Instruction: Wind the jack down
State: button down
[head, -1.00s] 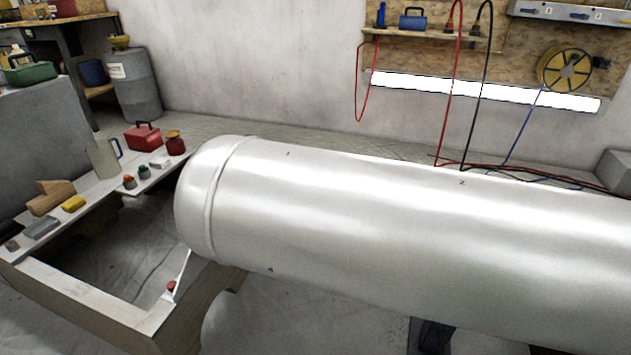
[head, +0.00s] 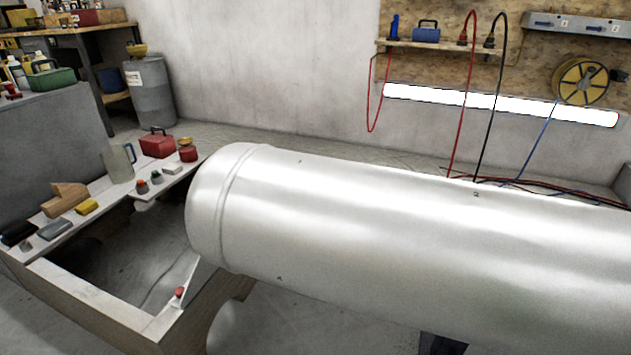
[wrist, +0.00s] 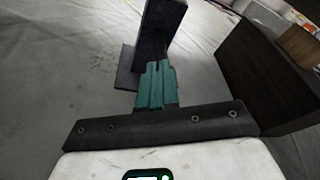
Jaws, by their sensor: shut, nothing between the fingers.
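The jack cannot be made out for certain in either view. In the wrist view my gripper (wrist: 157,68) has its green fingers together, with nothing seen between them. A dark grey upright block (wrist: 163,30) stands just beyond the fingertips, with a flat dark plate (wrist: 127,72) beside its foot. I cannot tell whether they touch my fingers or belong to the jack. In the head view a large silvery tank (head: 400,240) lies across the middle and right. A dark piece (head: 441,344) shows under its lower edge, mostly hidden. My gripper does not show in the head view.
A wooden frame (head: 100,302) with a ledge of small items, including a red box (head: 157,143) and a pitcher (head: 118,162), stands left of the tank. A large dark block (wrist: 262,75) is right of my gripper. Grey sheeted floor (wrist: 60,60) lies open to its left.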

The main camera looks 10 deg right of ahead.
jog(key=shift+w+a+f+b, duration=0.1)
jog(key=shift+a+f+b, duration=0.2)
jog(key=shift+f+b, duration=0.05)
jog(key=shift+r, duration=0.1)
jog(key=v, duration=0.4)
jog(key=p+v, duration=0.1)
jog(key=v, duration=0.1)
jog(key=shift+f, duration=0.25)
dwell(0.4)
